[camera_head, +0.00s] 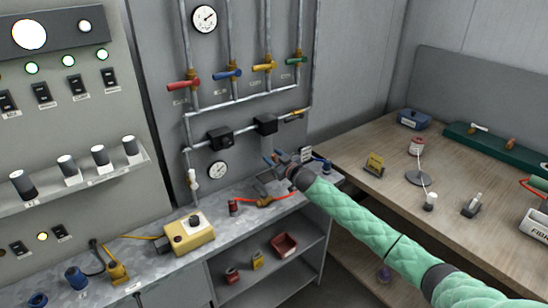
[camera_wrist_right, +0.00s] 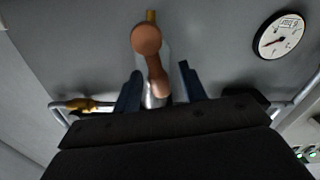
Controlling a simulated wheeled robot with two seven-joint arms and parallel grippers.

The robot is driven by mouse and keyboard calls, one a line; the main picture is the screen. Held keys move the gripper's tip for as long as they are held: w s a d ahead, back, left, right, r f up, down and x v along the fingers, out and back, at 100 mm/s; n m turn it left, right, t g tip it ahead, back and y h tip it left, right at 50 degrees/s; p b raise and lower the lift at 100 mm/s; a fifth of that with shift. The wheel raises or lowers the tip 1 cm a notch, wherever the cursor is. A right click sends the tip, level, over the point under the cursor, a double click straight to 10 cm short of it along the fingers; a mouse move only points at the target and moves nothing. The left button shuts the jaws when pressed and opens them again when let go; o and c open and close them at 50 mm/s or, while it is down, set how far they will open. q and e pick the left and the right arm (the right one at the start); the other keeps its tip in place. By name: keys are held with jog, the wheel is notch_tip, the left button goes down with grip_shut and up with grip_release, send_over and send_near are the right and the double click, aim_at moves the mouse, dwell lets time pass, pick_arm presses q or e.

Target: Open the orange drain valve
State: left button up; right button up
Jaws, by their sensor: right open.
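An orange-brown valve handle (camera_wrist_right: 147,40) with a rounded knob shows in the right wrist view, on a pale stem that comes up between my fingers. I take it as the drain valve. My right gripper (camera_wrist_right: 160,86) is open, with one dark blue finger on each side of the stem. I cannot tell whether either finger touches it. In the head view my right gripper (camera_head: 274,160) is in front of the wall panel, below the lower pipe, and I cannot make out the orange handle there. My left gripper is not in view.
A round gauge (camera_head: 218,170) is left of my right gripper. Black boxes (camera_head: 266,125) and a yellow-orange fitting (camera_head: 300,112) sit on the pipe above. A yellow box (camera_head: 189,235) and a red cable (camera_head: 285,197) lie on the metal bench. A wooden table (camera_head: 340,150) stands right.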

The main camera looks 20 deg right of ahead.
grip_shut()
jog(key=shift+w+d+r+m, duration=0.1)
jog(key=shift+d+m, duration=0.35)
jog(key=shift+m, duration=0.65)
jog(key=shift+d+m, duration=0.15)
jog(key=shift+m, duration=0.15)
grip_release()
jog(key=shift+w, duration=0.1)
